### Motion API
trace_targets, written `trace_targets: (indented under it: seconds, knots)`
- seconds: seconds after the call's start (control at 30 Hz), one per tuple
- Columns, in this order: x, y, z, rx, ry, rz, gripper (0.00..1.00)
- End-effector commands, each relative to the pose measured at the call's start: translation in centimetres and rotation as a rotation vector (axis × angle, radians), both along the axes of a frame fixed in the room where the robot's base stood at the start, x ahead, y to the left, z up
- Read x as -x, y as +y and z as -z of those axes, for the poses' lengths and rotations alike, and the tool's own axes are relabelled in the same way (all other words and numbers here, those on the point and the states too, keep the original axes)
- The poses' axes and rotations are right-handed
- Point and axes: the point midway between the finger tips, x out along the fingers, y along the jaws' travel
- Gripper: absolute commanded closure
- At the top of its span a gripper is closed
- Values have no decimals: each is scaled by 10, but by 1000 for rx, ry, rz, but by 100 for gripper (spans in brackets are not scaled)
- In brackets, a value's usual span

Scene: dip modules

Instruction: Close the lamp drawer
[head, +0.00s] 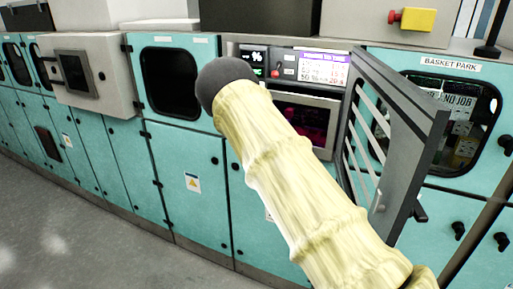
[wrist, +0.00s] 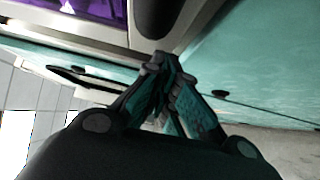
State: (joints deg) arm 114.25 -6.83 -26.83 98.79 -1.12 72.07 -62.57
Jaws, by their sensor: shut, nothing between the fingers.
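A grey framed panel with pale slats (head: 385,135) stands open in the head view, swung out to the right of the screens. It may be the lamp drawer, but I cannot tell for sure. My yellow-sleeved arm crosses the middle of the head view and hides my gripper there. In the wrist view my gripper (wrist: 163,65) is shut and empty, its dark fingertips together. The tips point at a light-framed panel edge with a dark rounded part (wrist: 158,16) just beyond them. I cannot tell whether they touch it.
Teal cabinets (head: 190,160) line the wall, with a dark window (head: 170,80) on the left. A small screen panel (head: 322,68) sits above a dark red display (head: 305,120). A BASKET PARK cabinet (head: 450,67) is at right. Grey floor (head: 70,225) is clear at lower left.

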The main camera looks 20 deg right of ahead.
Motion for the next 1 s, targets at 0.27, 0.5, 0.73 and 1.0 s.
trace_targets:
  seconds: [0.27,0.5,0.73,1.0]
  knots:
    - [0,-1,0,0,0,0,100]
    - [-12,-13,4,1,-3,-1,100]
    - [-28,-34,3,1,-1,1,100]
    - [-31,-37,-1,0,-1,1,100]
